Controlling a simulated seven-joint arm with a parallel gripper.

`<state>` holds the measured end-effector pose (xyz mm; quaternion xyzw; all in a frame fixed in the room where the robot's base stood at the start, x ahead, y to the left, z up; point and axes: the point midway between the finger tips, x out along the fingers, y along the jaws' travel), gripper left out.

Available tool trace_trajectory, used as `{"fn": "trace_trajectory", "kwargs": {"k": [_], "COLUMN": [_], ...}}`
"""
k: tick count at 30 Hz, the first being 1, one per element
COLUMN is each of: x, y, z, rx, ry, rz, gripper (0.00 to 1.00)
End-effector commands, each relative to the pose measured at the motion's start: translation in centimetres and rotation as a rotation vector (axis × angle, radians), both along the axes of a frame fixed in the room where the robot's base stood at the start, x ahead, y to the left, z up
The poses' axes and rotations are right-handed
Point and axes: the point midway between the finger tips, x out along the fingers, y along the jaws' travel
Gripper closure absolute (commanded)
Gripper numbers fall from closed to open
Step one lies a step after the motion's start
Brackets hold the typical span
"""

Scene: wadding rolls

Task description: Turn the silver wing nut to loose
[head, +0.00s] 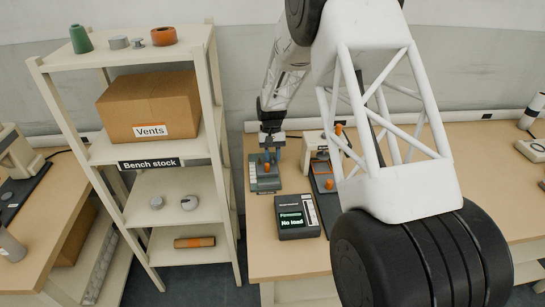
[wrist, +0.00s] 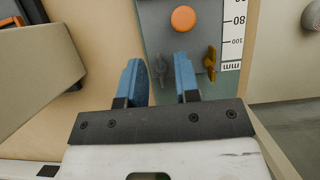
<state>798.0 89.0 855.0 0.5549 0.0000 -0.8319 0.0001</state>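A grey-green fixture (wrist: 155,30) with an orange round knob (wrist: 183,18) and a printed mm scale lies ahead of my gripper in the wrist view. A small grey piece, seemingly the silver wing nut (wrist: 160,69), shows between the blue fingers. A brass-coloured wing nut (wrist: 210,62) stands just right of the right finger. My gripper (wrist: 158,64) is open, its fingers apart on either side of the grey piece; I cannot tell whether they touch it. In the head view my gripper (head: 271,147) is over the fixture (head: 265,183), and the wing nuts are too small to make out.
A display box reading "No load" (head: 297,217) stands in front of the fixture on the bench (head: 262,258). A second device with an orange knob (head: 328,184) is close on the right. A shelf unit (head: 222,150) stands to the left.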

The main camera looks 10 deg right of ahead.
Motion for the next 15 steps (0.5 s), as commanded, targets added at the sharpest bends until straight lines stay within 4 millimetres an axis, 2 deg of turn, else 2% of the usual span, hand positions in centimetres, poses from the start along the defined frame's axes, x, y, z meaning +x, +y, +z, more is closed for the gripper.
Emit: {"fn": "trace_trajectory", "kwargs": {"k": [5,15], "x": [0.4,2.0], "y": [0.0,0.0], "z": [1.0,4.8], "rx": [0.000,0.000], "ry": [-0.002,-0.001], "rz": [0.000,0.000], "gripper": [0.70,0.70]}}
